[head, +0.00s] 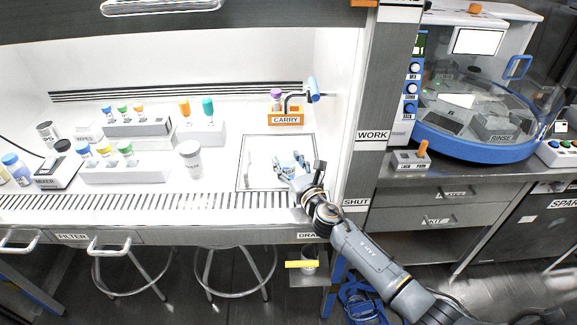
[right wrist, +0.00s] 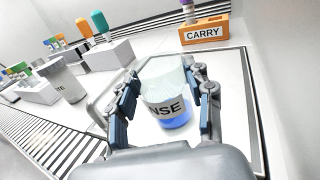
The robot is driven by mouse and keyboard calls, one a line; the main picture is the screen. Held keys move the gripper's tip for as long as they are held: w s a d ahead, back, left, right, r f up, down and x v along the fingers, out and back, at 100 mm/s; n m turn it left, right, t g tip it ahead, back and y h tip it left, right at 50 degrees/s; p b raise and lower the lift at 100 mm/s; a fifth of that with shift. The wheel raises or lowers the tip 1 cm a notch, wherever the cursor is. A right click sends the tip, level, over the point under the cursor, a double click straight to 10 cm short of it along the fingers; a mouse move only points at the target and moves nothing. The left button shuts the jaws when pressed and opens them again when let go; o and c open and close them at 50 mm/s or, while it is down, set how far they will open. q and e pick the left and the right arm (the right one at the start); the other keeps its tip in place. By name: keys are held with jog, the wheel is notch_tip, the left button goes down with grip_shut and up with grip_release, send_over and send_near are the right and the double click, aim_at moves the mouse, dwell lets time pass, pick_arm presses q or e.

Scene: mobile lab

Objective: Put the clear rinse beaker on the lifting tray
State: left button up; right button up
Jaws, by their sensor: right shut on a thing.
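The clear rinse beaker (head: 288,167) is held by my right gripper (head: 299,168) over the lifting tray (head: 258,156), a pale square plate with a thin metal rim. In the right wrist view the beaker (right wrist: 168,88) stands about upright between the two fingers, with label letters "NSE" showing and blue at its bottom. The right gripper (right wrist: 164,78) is shut on its sides. The tray (right wrist: 232,90) spreads beneath and beyond it. I cannot tell whether the beaker's base touches the tray. My left gripper is not in view.
An orange CARRY block (head: 285,118) with a purple-capped vial stands behind the tray. A white labelled cup (head: 190,159) and vial racks (head: 125,170) stand to the left. A slotted grille (head: 150,201) runs along the front. The bench's side wall (head: 338,110) is close on the right.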

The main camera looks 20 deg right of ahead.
jog(key=o, duration=1.2)
jog(key=shift+c, duration=0.2)
jog(key=shift+s+r, duration=0.15)
jog(key=s, duration=0.5)
jog(key=s+d, duration=0.1)
jog(key=s, duration=0.1)
jog(key=shift+s, duration=0.15)
